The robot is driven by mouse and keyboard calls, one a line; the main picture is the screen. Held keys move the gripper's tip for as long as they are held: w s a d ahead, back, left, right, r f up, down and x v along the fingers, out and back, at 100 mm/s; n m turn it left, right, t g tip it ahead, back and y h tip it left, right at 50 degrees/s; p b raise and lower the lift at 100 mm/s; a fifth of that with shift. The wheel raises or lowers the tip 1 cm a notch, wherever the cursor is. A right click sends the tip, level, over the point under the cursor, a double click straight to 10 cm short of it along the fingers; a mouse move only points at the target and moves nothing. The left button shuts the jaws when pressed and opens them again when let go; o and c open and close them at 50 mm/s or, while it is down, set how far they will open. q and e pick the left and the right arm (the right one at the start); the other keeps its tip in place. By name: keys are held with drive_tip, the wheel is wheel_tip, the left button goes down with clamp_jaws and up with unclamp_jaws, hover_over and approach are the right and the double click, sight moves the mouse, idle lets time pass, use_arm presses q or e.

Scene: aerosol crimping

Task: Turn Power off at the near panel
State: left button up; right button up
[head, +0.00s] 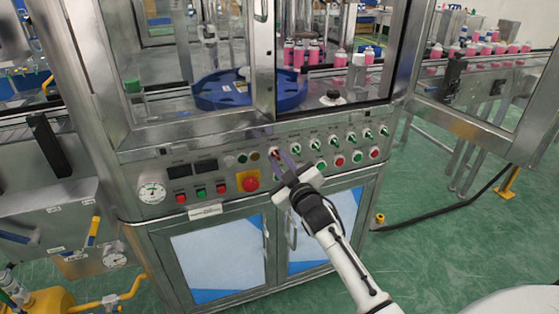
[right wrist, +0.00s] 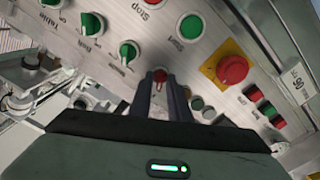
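The near panel (head: 225,176) is the sloped metal control strip on the front of the machine. A small red selector knob (head: 275,152) is on it, left of a row of green knobs; I cannot read its label. My right gripper (head: 280,156) reaches up to this knob from the lower right. In the right wrist view the two dark fingers (right wrist: 163,84) stand close together, one on each side of the red knob (right wrist: 160,75), and look closed on it. The fingers hide part of the knob. My left gripper is not in view.
A red emergency button on a yellow plate (head: 248,181) is just left of the gripper. Green knobs (head: 316,145) and red and green push buttons (head: 339,160) lie to the right. A gauge (head: 151,187) is at the panel's left end. Cabinet doors (head: 222,256) are below.

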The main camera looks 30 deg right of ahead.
drive_tip(key=shift+o, duration=0.6)
drive_tip(key=v, duration=1)
drive_tip(key=shift+s, duration=0.15)
drive_tip(key=shift+a, duration=0.1)
drive_tip(key=s+a+f+g+y, duration=0.3)
drive_tip(key=s+a+f+g, duration=0.1)
drive_tip(key=s+a+f, duration=0.6)
drive_tip(key=s+a+f+m+g+y, duration=0.1)
drive_tip(key=s+a+f+g+y, duration=0.2)
drive_tip(key=s+a+f, duration=0.8)
drive_tip(key=s+f+g, duration=0.2)
drive_tip(key=s+f, duration=0.2)
drive_tip(key=shift+s+f+m+y, duration=0.25)
drive_tip(key=shift+s+m+y, duration=0.05)
